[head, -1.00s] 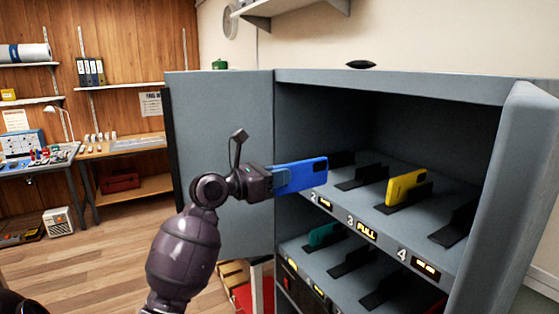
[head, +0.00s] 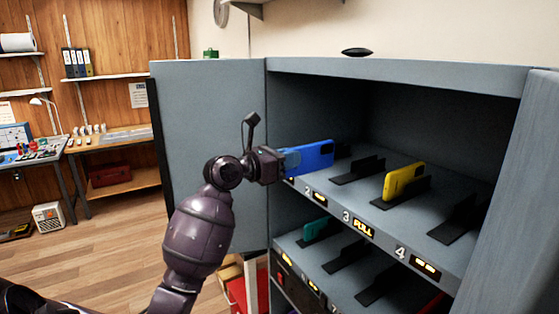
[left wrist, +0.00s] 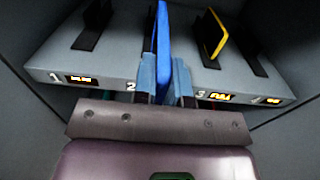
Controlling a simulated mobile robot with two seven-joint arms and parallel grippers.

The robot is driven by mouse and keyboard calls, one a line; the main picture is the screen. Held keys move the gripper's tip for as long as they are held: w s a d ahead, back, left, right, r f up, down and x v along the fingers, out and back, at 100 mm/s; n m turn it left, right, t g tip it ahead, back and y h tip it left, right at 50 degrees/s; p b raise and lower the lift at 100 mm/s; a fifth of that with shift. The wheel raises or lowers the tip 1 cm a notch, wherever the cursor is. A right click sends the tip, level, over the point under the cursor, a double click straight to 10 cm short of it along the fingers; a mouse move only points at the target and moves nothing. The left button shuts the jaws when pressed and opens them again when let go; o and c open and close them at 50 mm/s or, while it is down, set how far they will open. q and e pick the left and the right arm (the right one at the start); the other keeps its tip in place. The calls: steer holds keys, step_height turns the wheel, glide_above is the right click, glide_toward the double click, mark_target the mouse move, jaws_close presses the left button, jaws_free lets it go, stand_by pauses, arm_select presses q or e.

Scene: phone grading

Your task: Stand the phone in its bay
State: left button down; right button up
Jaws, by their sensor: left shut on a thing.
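The blue phone (head: 312,156) is held on its long edge at the front of the upper shelf (head: 378,222). My left gripper (head: 286,160) is shut on its near end. In the left wrist view the phone (left wrist: 163,40) stands upright between the fingers (left wrist: 164,82), in line with the label 2 area. Its lower edge is hidden, so I cannot tell whether it touches the shelf. A yellow phone (head: 403,181) stands in the bay marked 3, whose label reads FULL; it also shows in the left wrist view (left wrist: 215,38). My right gripper is not in view.
The grey cabinet has an open door (head: 210,150) at left and a side panel (head: 500,200) at right. Black dividers (head: 358,170) stand along the shelf. A teal phone (head: 315,230) stands on the lower shelf. A red box (head: 240,292) is below.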

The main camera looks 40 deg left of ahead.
mark_target(315, 171)
arm_select(q)
steer(key=shift+x, duration=9.5)
steer(key=shift+s, duration=0.15)
steer(key=shift+f, duration=2.3)
steer(key=c, duration=1.1)
jaws_free()
steer(key=b+v, duration=0.1)
steer(key=v, duration=0.9)
steer(key=shift+s+a, duration=0.15)
steer(key=shift+s, duration=0.2)
steer(key=shift+f, duration=0.1)
